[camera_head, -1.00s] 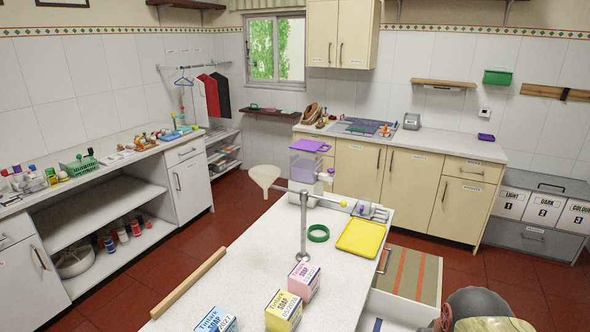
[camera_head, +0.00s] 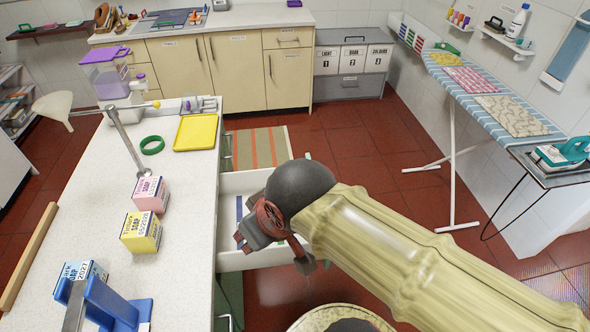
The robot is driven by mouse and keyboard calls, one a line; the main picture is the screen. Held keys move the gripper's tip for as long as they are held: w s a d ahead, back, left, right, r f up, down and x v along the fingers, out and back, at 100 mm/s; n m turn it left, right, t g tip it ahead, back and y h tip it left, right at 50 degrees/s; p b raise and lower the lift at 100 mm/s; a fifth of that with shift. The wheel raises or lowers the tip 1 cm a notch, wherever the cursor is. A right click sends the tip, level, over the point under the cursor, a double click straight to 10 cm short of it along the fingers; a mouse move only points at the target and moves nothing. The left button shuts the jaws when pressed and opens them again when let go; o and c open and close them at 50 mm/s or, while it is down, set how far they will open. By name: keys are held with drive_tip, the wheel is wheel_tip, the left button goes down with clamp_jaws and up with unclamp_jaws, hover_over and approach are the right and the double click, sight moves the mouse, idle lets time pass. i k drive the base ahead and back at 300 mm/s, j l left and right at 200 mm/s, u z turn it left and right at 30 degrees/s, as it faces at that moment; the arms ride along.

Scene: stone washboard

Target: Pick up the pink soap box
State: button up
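The pink soap box (camera_head: 150,194) stands on the white counter. It is the farthest of three soap boxes, with a yellow one (camera_head: 141,232) just in front and a blue one (camera_head: 84,272) nearer me. My gripper (camera_head: 278,246) is to the right of the counter, over the open drawer's side, apart from the pink box. Dark end parts show below my arm's round dark joint, but the fingers are too unclear to tell open from shut. I see nothing held in it.
A metal stand (camera_head: 126,142) rises just behind the pink box. A green ring (camera_head: 152,145) and yellow tray (camera_head: 196,132) lie farther back. A wooden bar (camera_head: 28,257) runs along the left edge. An open drawer (camera_head: 262,184) juts out right of the counter. A blue object (camera_head: 112,305) stands in front.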

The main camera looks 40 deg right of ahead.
sight(149, 193)
drive_tip(key=k+l, duration=0.15)
drive_tip(key=l, duration=0.25)
drive_tip(key=k+l, duration=0.15)
drive_tip(key=l, duration=0.25)
drive_tip(key=k+l+z, duration=0.1)
drive_tip(key=l, duration=0.25)
drive_tip(key=k+l, duration=0.15)
drive_tip(key=l, duration=0.25)
